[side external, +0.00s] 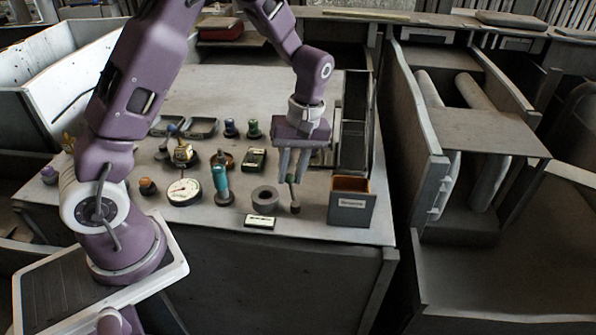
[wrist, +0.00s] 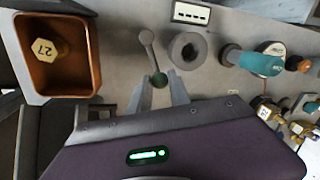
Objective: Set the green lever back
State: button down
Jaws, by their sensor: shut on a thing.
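The green lever is a thin grey stem with a green knob (side external: 291,179) at its top, rising from a small round base (side external: 295,208) near the front of the bench. My gripper (side external: 292,177) reaches down from above with its fingers on either side of the knob. In the wrist view, the green knob (wrist: 160,80) sits between the two fingertips (wrist: 159,82), and the stem runs away from it to a rounded grey end (wrist: 146,37). My gripper is shut on the knob. The fingers partly hide the knob in the side view.
A grey ring (side external: 265,198) stands just left of the lever, with a white label plate (side external: 260,221) in front. A box (side external: 351,208) with an orange inside is close on the right; it holds a yellow hexagonal piece (wrist: 45,49). A teal-handled part (side external: 220,180) and a gauge (side external: 184,191) stand farther left.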

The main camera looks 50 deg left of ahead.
jog(key=shift+s+a+n+h, duration=0.15)
jog(key=shift+s+n, duration=0.2)
jog(key=shift+n, duration=0.35)
jog(key=shift+s+a+n+h, duration=0.15)
jog(key=shift+s+n, duration=0.2)
jog(key=shift+n, duration=0.35)
jog(key=shift+s, duration=0.1)
jog(key=c, duration=1.2)
grip_release()
jog(key=shift+r, duration=0.15)
